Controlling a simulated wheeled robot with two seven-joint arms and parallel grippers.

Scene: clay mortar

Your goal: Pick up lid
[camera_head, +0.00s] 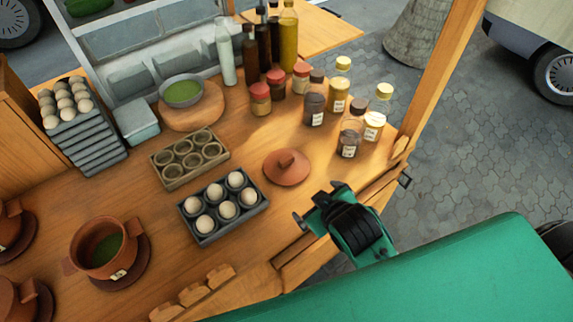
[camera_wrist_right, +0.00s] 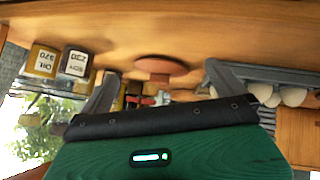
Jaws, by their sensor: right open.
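The lid (camera_head: 287,167) is a round reddish-brown clay disc with a knob on top. It lies on the wooden counter, right of the egg tray. It also shows in the right wrist view (camera_wrist_right: 162,68), beyond the space between my fingers. My right gripper (camera_head: 318,203) is at the counter's front edge, below and to the right of the lid, and apart from it. In the right wrist view its fingers (camera_wrist_right: 158,88) are spread with nothing between them. An open clay pot (camera_head: 82,247) with green contents stands at the left front. My left gripper is not in view.
A dark tray of eggs (camera_head: 205,226) and an empty cup tray (camera_head: 168,183) lie left of the lid. Several spice jars (camera_head: 313,112) and bottles (camera_head: 289,35) stand behind it. A wooden post (camera_head: 440,70) rises at the right.

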